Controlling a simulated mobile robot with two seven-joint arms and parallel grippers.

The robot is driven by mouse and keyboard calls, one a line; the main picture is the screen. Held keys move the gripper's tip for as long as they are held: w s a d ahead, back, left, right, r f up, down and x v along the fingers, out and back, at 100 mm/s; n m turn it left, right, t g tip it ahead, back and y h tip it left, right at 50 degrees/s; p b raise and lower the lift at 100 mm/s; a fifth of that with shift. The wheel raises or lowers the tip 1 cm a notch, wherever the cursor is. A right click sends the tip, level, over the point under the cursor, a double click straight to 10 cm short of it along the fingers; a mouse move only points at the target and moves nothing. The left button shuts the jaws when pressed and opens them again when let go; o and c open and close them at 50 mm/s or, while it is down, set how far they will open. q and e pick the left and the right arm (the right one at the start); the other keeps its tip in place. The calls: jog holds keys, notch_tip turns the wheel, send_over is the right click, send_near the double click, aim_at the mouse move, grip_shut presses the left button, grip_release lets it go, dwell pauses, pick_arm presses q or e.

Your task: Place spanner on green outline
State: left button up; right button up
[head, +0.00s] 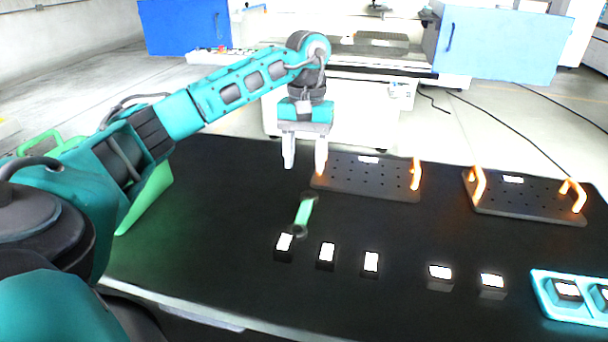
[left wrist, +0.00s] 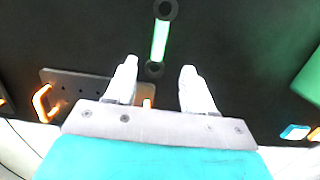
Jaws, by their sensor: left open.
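The spanner (head: 305,214) has a green handle and dark ring ends and lies on the black table (head: 215,240). In the left wrist view the spanner (left wrist: 159,42) lies ahead of the fingertips, roughly in line with the gap between them. My left gripper (head: 305,167) is open and empty, pointing down above the table behind the spanner. Its two pale fingers (left wrist: 159,68) stand apart in the left wrist view, with nothing between them held. I cannot make out a green outline in either view. My right gripper is not in view.
Several small dark blocks with white labels (head: 327,255) stand in a row in front of the spanner. Two perforated plates with orange handles (head: 345,180) (head: 520,205) lie at the back. A teal tray (head: 545,298) is at front right. A green container (head: 150,198) stands at left.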

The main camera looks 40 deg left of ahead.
pick_arm(q)
jog(key=shift+a+r+t+p, duration=0.1)
jog(key=shift+r+t+p, duration=0.3)
jog(key=shift+r+p, duration=0.25)
send_over(305, 206)
jog(key=shift+y, duration=0.3)
jog(key=f, duration=0.7)
jog(key=shift+s, duration=0.2)
jog(key=shift+w+f, duration=0.15)
jog(key=shift+f, duration=1.4)
jog(key=shift+w+f, duration=0.1)
jog(key=shift+f, duration=1.4)
jog(key=shift+r, duration=0.1)
grip_shut()
